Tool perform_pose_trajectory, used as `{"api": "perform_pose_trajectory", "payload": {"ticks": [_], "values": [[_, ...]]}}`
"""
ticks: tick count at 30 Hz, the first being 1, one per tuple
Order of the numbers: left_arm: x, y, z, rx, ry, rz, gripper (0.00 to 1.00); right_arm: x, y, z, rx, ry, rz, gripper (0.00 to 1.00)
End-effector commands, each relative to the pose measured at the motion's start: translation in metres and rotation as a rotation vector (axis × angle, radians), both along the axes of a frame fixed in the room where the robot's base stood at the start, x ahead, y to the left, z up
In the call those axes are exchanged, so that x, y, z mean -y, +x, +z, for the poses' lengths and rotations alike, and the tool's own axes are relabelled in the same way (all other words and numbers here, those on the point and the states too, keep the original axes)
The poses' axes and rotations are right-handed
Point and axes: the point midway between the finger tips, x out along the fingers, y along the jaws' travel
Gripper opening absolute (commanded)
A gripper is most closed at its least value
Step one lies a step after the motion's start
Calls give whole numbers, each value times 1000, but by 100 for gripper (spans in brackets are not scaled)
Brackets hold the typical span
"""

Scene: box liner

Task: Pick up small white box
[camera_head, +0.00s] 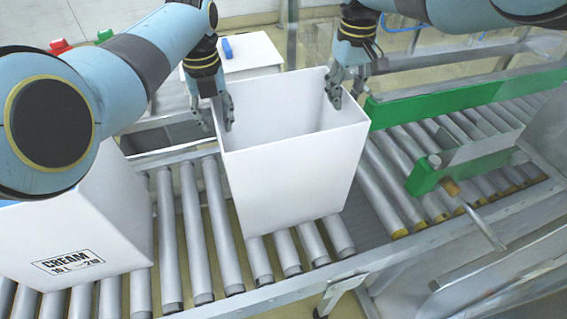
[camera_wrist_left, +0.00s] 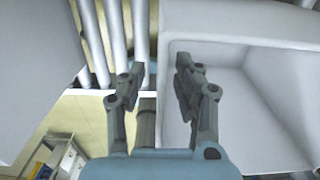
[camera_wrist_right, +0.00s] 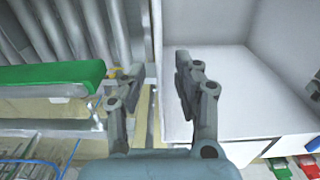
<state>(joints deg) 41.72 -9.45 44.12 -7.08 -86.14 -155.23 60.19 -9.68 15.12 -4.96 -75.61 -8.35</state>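An open-topped white box (camera_head: 290,180) stands upright on the roller conveyor, and its inside looks empty. It also shows in the left wrist view (camera_wrist_left: 230,35) and the right wrist view (camera_wrist_right: 235,90). My left gripper (camera_head: 214,118) is at the box's left wall, with one finger inside and one outside. My right gripper (camera_head: 347,90) straddles the right wall in the same way. In both wrist views the fingers are apart, with the wall's edge between them; firm contact does not show.
A larger white box marked CREAM (camera_head: 110,235) stands on the rollers at left, partly behind my left arm. A green rail (camera_head: 460,92) and a green-ended bracket (camera_head: 422,176) lie at right. A white surface with a blue item (camera_head: 227,49) is behind.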

Motion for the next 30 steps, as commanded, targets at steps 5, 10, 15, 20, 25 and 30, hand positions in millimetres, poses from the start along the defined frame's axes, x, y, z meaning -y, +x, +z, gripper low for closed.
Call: {"api": "perform_pose_trajectory", "payload": {"ticks": [5,10,15,20,25,30], "values": [[0,0,-1,0,0,0,32,0,0,-1,0,0,-1,32],[0,0,-1,0,0,0,29,0,0,-1,0,0,0,29],[0,0,-1,0,0,0,7,0,0,-1,0,0,0,7],[0,0,-1,0,0,0,0,0,0,-1,0,0,0,0],[0,0,-1,0,0,0,0,0,0,-1,0,0,0,0],[0,0,-1,0,0,0,0,0,0,-1,0,0,0,0]]}}
